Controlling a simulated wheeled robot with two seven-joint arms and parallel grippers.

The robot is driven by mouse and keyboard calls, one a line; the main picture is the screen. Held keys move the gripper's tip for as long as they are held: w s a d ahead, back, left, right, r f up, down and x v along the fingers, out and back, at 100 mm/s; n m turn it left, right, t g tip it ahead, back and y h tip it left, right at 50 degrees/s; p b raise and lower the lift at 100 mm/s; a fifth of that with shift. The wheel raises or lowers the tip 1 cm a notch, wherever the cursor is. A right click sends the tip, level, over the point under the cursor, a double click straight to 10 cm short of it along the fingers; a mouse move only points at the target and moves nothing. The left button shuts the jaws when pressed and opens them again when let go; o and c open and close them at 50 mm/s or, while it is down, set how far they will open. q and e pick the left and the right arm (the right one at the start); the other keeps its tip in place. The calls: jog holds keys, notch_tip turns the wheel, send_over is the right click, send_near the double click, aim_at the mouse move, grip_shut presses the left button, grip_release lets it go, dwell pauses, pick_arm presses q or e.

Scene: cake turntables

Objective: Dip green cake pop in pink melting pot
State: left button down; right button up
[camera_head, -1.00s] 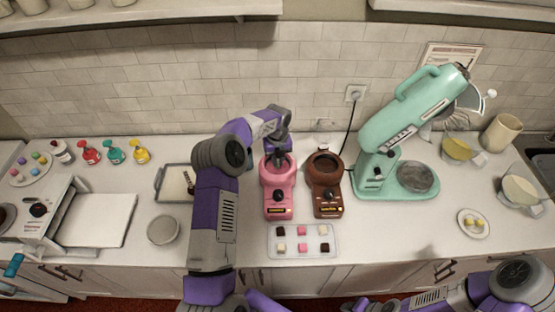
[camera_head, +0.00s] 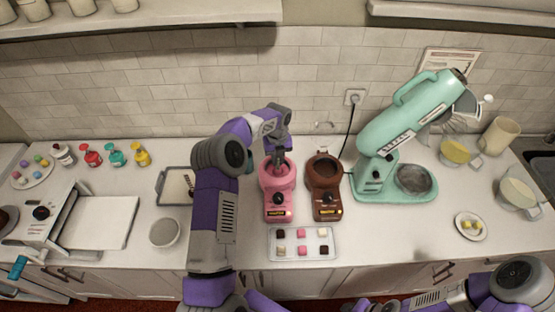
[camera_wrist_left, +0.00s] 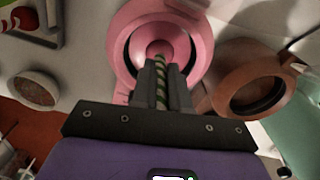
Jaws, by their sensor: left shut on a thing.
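The pink melting pot (camera_head: 278,206) stands on the counter just right of my left arm. My left gripper (camera_head: 280,160) points down at the pot's round opening. In the left wrist view, its fingers (camera_wrist_left: 160,82) are shut on the green-and-white striped stick (camera_wrist_left: 161,86) of the cake pop. The stick points into the bowl of the pink pot (camera_wrist_left: 198,52). The pop's head cannot be made out against the pink inside the bowl, so I cannot tell how deep it sits. My right arm shows at the bottom right, but its gripper is not visible.
A brown melting pot (camera_head: 326,207) stands close on the right. A tray of small cubes (camera_head: 290,244) lies in front. A mint stand mixer (camera_head: 405,125) is farther right. A framed tray (camera_head: 163,192) and a small bowl (camera_head: 164,233) are left of my arm.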

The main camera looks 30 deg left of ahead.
pick_arm(q)
jog(key=shift+r+p, duration=1.25)
jog(key=shift+r, duration=0.75)
